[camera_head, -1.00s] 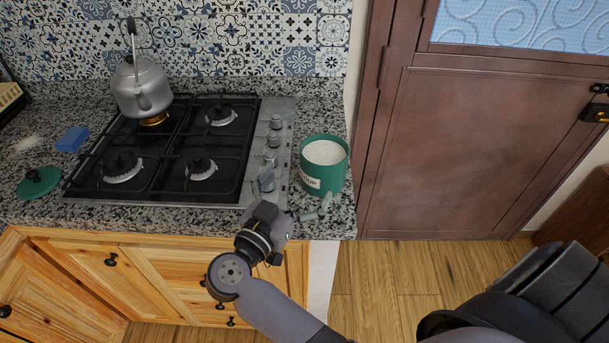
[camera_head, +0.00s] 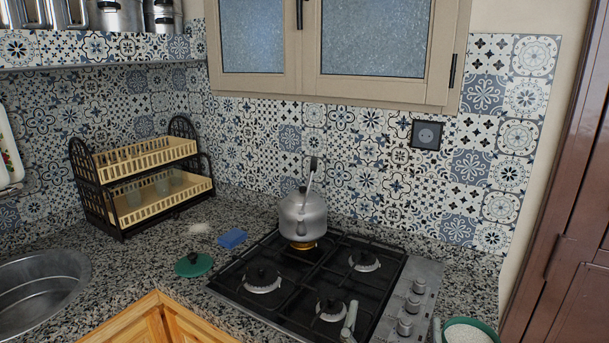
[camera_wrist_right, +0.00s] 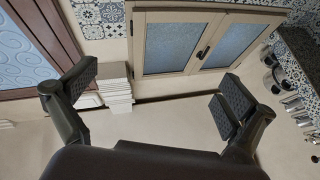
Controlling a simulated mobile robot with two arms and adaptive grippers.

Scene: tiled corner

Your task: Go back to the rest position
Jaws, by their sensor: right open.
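My right gripper (camera_head: 393,326) shows at the bottom edge of the head view, with only its fingertips in the picture. One fingertip is over the front right of the stove and the other is beside the green canister (camera_head: 468,331). In the right wrist view my right gripper (camera_wrist_right: 158,95) has its two dark fingers spread wide, with nothing between them. My left gripper is not in view.
A kettle (camera_head: 302,217) stands on a back burner of the black gas stove (camera_head: 290,288). A green lid (camera_head: 194,264) and blue sponge (camera_head: 232,238) lie left of it. A dish rack (camera_head: 150,200) and sink (camera_head: 40,290) are further left.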

